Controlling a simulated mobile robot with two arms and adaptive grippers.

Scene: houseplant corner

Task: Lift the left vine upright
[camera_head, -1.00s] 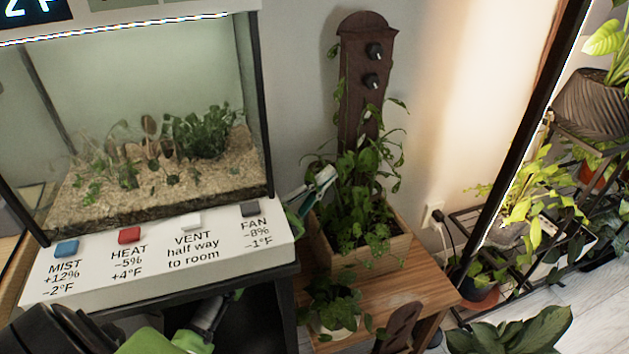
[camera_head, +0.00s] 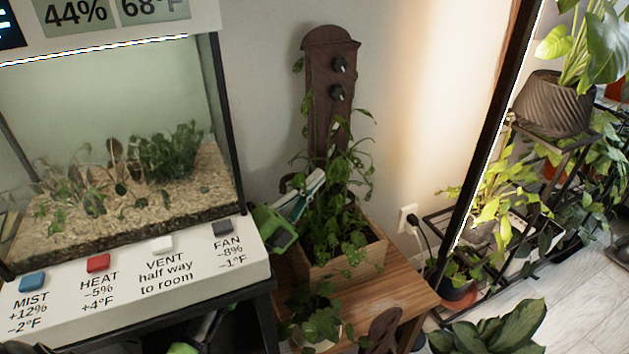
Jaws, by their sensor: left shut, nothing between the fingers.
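A wooden planter box (camera_head: 345,268) holds leafy green vines in front of a tall dark brown board (camera_head: 330,115) with two black knobs (camera_head: 338,78). Vine foliage on the left side (camera_head: 320,228) hangs low in the box. Other stems on the right (camera_head: 360,165) rise beside the board. My left gripper (camera_head: 317,180) comes in from the left, its green body beside the terrarium corner. Its pale fingers are shut with nothing between them, at the left vine's upper leaves; leaves partly hide the tips. I cannot tell whether they touch the vine.
A glass terrarium (camera_head: 110,130) with a white button panel (camera_head: 150,285) stands close on the left. A small potted plant (camera_head: 318,318) and a brown chair-like piece (camera_head: 383,328) are in front. A black-framed plant rack (camera_head: 500,240) stands right. Bare wood tabletop (camera_head: 400,300) shows at right.

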